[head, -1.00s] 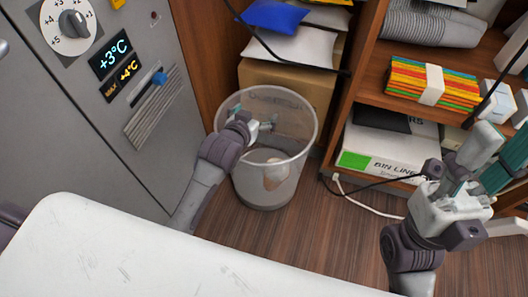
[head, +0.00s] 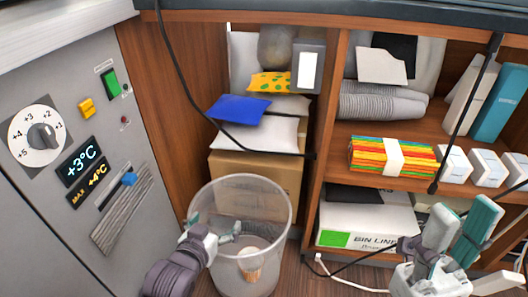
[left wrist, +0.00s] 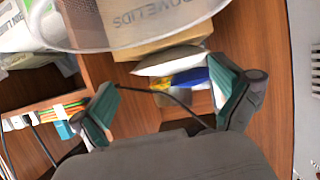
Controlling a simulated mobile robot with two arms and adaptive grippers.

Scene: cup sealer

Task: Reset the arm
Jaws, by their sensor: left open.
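My left gripper (head: 217,229) is in front of or over the left side of a clear bin (head: 232,190); I cannot tell whether it is inside the rim. It is open, and nothing shows between its fingers. In the left wrist view its two teal-padded fingers (left wrist: 165,98) stand wide apart. A pale brown item (head: 250,262) lies inside the bin, seen through its wall. My right gripper (head: 462,222) is at the lower right, in front of the shelves, its fingers pointing up and apart with nothing seen between them.
A grey cabinet with a dial (head: 42,138) stands at the left. Behind the bin is a cardboard box (head: 240,170) with packets on it. Shelves at the right hold a colourful stack (head: 365,155) and a bin liner box (head: 350,228). Black cables hang across the front.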

